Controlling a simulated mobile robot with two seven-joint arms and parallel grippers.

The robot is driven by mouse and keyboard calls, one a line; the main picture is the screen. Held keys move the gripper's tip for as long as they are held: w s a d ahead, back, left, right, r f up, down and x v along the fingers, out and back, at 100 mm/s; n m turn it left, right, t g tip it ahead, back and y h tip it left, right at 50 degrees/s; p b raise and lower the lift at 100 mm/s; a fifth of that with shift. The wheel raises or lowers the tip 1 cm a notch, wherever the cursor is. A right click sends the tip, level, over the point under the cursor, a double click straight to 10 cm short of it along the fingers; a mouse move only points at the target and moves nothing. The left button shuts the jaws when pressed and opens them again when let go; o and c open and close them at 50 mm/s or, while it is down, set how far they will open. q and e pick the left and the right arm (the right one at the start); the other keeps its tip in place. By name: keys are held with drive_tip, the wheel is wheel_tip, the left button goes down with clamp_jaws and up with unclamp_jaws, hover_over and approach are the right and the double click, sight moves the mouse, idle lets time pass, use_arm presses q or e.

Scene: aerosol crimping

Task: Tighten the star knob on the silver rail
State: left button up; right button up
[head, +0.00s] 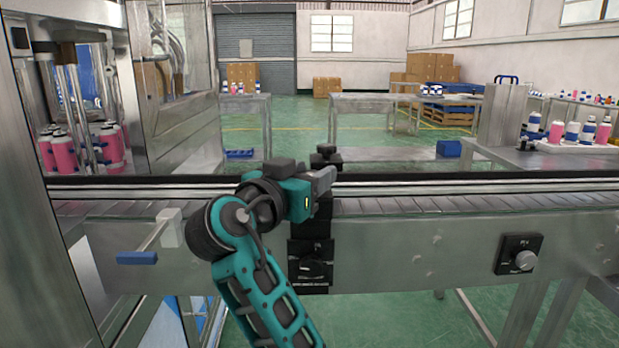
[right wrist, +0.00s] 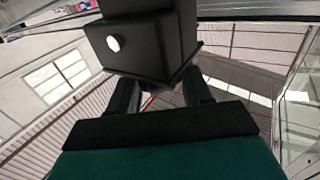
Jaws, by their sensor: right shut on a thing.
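My right gripper (head: 326,180) is at the conveyor's near edge, with the teal arm coming up from below. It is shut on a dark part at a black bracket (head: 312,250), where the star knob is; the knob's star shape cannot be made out. In the right wrist view, the black block (right wrist: 150,40) with a pale round spot fills the top middle, and the two fingers (right wrist: 162,92) stand on either side of the dark part below it. The silver rail (head: 480,181) runs along the conveyor. My left gripper is not in view.
The conveyor belt (head: 440,205) crosses the view. A black dial box (head: 519,254) is on its front at right. Pink bottles (head: 110,143) stand in the machine at left. A side table (head: 560,158) holds more bottles.

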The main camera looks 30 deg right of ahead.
drive_tip(key=shift+f, duration=0.1)
idle(0.5)
drive_tip(key=o, duration=1)
drive_tip(key=v, duration=1.3)
drive_tip(key=shift+w, duration=0.2)
